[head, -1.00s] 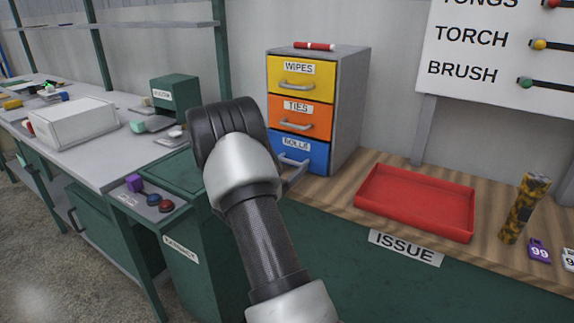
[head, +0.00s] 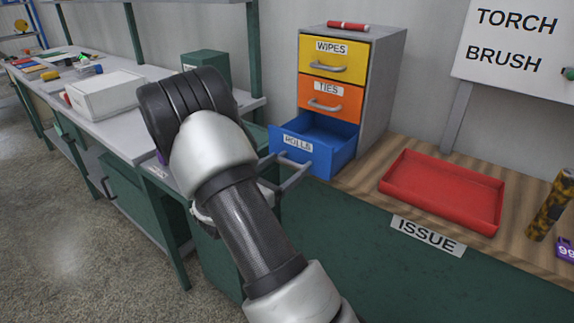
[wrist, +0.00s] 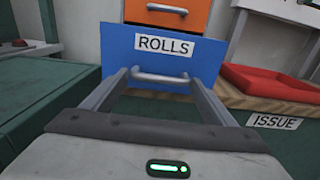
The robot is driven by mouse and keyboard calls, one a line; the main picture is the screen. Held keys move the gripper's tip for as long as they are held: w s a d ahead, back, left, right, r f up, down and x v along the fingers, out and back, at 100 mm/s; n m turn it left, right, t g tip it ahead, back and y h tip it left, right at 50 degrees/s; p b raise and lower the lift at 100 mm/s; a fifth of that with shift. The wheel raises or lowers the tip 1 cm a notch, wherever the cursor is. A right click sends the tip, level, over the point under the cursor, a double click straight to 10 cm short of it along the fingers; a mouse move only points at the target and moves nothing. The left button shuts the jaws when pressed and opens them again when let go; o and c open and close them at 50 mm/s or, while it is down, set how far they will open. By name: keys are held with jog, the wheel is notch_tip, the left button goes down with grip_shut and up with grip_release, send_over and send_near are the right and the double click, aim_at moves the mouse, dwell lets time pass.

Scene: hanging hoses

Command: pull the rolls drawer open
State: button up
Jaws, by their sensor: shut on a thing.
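The blue rolls drawer (head: 312,150) is the lowest of a small grey cabinet and stands well out from it, its inside showing empty where I can see. Its front with the ROLLS label fills the middle of the wrist view (wrist: 200,63). Its grey bar handle (wrist: 160,77) lies between my gripper's two fingers (wrist: 160,80), which are shut on it. In the head view my gripper (head: 285,172) reaches the drawer front from the left, and my arm hides part of the area beside it.
The yellow wipes drawer (head: 333,57) and orange ties drawer (head: 331,97) above are closed. A red marker (head: 348,26) lies on the cabinet. A red tray (head: 441,190) sits on the wooden counter to the right. A green bench with a white box (head: 103,94) stands left.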

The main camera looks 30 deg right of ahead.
jog(key=shift+w+a, duration=0.1)
jog(key=o, duration=1.3)
jog(key=shift+c, duration=0.2)
jog(key=p+v, duration=0.2)
jog(key=v, duration=1.5)
jog(key=shift+a, duration=0.2)
